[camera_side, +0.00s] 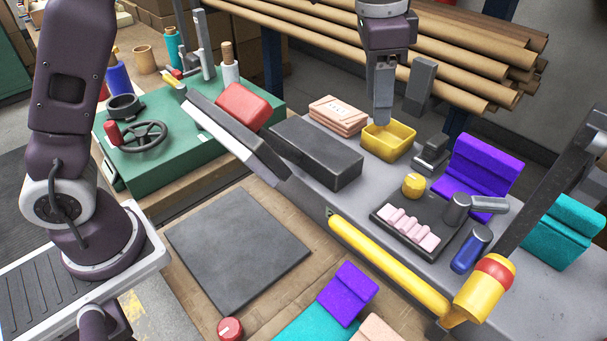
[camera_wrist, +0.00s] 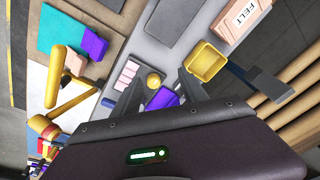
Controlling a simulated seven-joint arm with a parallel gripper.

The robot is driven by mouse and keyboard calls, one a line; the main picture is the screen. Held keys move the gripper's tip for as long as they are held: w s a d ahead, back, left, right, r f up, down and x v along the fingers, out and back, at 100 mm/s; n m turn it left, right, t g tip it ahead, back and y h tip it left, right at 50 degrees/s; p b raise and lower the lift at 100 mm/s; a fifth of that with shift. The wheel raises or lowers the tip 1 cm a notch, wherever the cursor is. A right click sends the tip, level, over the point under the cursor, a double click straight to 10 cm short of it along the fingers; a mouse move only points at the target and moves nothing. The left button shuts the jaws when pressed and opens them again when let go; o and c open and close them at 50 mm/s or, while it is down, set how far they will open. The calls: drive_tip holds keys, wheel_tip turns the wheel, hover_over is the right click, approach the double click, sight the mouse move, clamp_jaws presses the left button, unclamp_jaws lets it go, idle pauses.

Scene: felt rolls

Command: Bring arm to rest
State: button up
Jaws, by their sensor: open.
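My gripper (camera_side: 381,112) hangs pointing down at the back of the grey bench in the side view. The bin looks empty. Several pink rolls (camera_side: 410,228) lie on a dark tray (camera_side: 436,207) to the front right of my gripper.
A black block (camera_side: 316,152) and felt box (camera_side: 338,115) lie left of the bin. A grey post (camera_side: 420,86) stands behind. The dark mat (camera_side: 238,247) is clear.

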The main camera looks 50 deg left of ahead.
drive_tip(key=s+a+r+n+t, duration=0.1)
drive_tip(key=s+a+r, duration=0.1)
drive_tip(key=s, duration=0.3)
drive_tip(key=s+a+r+n, duration=0.2)
drive_tip(key=s+a, duration=0.2)
drive_tip(key=s, duration=0.2)
drive_tip(key=s+a+r+n+t, duration=0.1)
drive_tip(key=s+a+n, duration=0.1)
drive_tip(key=s+a, duration=0.2)
drive_tip(key=shift+s+r+t, duration=0.3)
drive_tip(key=shift+s+r, duration=0.1)
drive_tip(key=shift+s, duration=0.35)
drive_tip(key=s+a+f+n, duration=0.1)
drive_tip(key=s+f, duration=0.1)
drive_tip(key=s, duration=0.3)
drive_tip(key=s+a+f+n+t, duration=0.1)
drive_tip(key=s+a+f+n, duration=0.1)
drive_tip(key=s, duration=0.3)
drive_tip(key=shift+s+f+n+t+y, duration=0.3)
drive_tip(key=shift+f, duration=0.5)
